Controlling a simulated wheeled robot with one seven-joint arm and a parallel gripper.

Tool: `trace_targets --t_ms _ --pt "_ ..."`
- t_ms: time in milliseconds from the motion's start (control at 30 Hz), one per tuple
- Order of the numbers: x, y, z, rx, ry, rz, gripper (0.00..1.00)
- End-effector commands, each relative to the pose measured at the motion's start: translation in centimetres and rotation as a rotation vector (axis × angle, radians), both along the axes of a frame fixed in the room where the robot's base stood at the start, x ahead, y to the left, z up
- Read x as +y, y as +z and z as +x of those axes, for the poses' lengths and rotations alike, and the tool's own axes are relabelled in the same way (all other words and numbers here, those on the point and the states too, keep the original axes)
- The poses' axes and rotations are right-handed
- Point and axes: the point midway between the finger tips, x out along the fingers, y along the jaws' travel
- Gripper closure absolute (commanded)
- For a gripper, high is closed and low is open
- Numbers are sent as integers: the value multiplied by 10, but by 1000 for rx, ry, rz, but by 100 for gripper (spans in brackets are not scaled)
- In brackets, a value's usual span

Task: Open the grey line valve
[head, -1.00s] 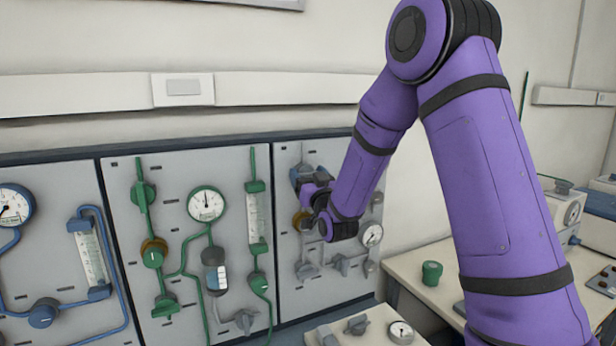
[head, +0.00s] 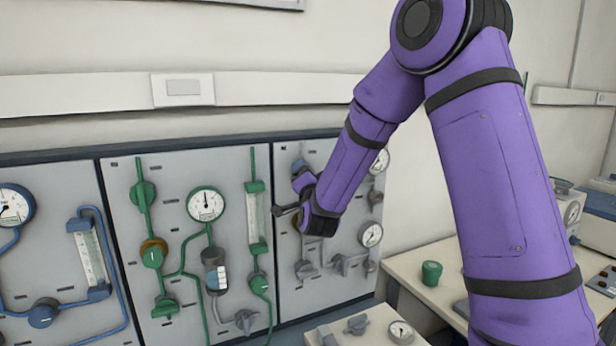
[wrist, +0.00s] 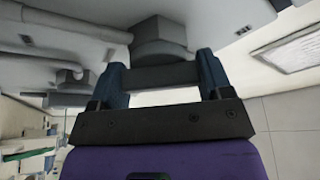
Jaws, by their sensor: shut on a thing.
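The grey line valve (wrist: 160,34) shows in the wrist view as a grey block on the panel, with its dark bar-shaped handle (wrist: 160,77) between my fingers. My gripper (wrist: 162,66) is shut on that handle, one blue-grey finger at each end. In the head view my gripper (head: 300,168) is at the upper left of the right-hand grey panel (head: 290,280). My purple wrist hides most of the valve there, so I cannot read the handle's angle.
Gauges (head: 371,235) and other grey valves (head: 306,270) sit close to my wrist on the same panel. A panel with green pipes (head: 140,225) is to the left. A bench (head: 400,270) with a green knob-like piece (head: 432,273) stands at right.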

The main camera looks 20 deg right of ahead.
Motion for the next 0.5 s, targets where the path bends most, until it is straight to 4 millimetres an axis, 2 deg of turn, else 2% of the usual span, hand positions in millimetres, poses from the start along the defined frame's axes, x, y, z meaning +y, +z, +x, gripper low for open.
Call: trace_targets --t_ms 500 --pt "0 0 0 17 0 471 51"
